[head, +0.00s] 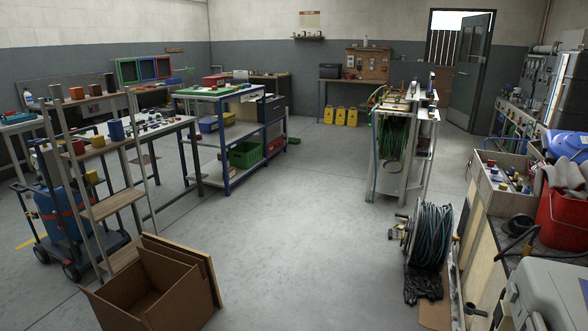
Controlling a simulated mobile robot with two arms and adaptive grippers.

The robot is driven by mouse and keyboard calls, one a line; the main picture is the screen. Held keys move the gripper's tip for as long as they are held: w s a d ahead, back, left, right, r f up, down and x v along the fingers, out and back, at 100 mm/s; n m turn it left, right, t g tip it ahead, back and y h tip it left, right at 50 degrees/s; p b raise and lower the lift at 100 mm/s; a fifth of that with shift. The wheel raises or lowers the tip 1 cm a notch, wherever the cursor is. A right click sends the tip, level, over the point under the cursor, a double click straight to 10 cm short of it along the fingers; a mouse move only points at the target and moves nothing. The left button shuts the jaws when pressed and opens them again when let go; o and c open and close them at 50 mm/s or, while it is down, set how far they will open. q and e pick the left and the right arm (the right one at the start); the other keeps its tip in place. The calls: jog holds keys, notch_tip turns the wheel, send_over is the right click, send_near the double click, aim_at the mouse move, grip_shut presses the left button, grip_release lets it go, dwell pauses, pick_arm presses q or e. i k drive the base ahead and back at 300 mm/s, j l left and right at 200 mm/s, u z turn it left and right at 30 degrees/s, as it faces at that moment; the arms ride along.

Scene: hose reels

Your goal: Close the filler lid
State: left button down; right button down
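I cannot make out a filler lid in the head view, so I cannot tell whether one is open or shut. A light grey casing (550,292) at the bottom right is cut off by the picture edge. A blue tank with an orange strap (62,215) stands on a wheeled cart at the left. A rounded blue object (567,146) is at the right edge, partly cut off. Neither of my grippers is in view.
An open cardboard box (150,295) stands on the floor in front. A hose reel (430,235) stands right of centre, with a white rack of green hose (396,140) behind it. A red bucket (562,218) is at the right. The middle floor (300,220) is clear.

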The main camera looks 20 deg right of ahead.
aim_at(522, 227)
jog(key=i+l+z, duration=0.15)
jog(key=i+z, duration=0.6)
jog(key=i+j+z, duration=0.1)
jog(key=i+z, duration=0.3)
jog(key=i, duration=0.15)
jog(key=i+j+z, duration=0.2)
jog(key=i+z, duration=0.15)
jog(key=i, duration=0.1)
